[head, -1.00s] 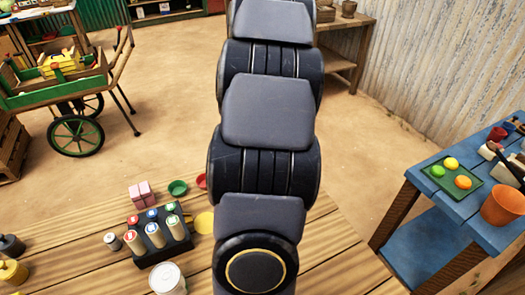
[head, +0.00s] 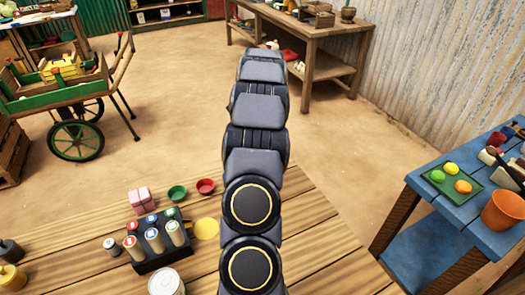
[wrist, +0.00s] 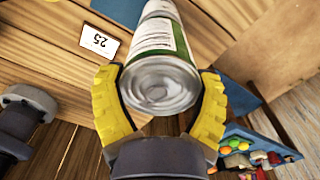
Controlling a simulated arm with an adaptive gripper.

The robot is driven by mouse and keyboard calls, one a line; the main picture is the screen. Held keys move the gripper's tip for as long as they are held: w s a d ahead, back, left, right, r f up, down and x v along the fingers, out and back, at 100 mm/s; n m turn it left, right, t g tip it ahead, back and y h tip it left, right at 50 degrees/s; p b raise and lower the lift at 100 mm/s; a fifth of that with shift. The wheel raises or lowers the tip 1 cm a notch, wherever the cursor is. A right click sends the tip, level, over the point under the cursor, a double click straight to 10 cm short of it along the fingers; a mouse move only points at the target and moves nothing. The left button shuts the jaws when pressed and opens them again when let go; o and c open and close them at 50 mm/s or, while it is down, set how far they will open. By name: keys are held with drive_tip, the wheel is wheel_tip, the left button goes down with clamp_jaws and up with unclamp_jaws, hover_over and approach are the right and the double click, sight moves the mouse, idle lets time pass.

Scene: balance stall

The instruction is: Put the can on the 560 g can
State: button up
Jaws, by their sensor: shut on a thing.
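In the wrist view my gripper (wrist: 160,74), with yellow ribbed fingers, is shut on a can (wrist: 160,88). The can has a bare metal end facing the camera and a white and green label. Its far end runs toward the top edge, and I cannot tell what it touches there. In the head view a pale can (head: 167,282) stands on the wooden table at the bottom edge, partly cut off. No weight can be read on either can. My gripper does not show in the head view.
A black rack (head: 158,243) of several capped cylinders stands on the table (head: 310,240). Near it are a pink block (head: 141,200), a green bowl (head: 177,192), a red bowl (head: 205,186) and a yellow disc (head: 206,229).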

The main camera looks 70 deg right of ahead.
drive_tip(key=shift+f, duration=0.55)
drive_tip(key=shift+f, duration=0.1)
drive_tip(key=o, duration=1.1)
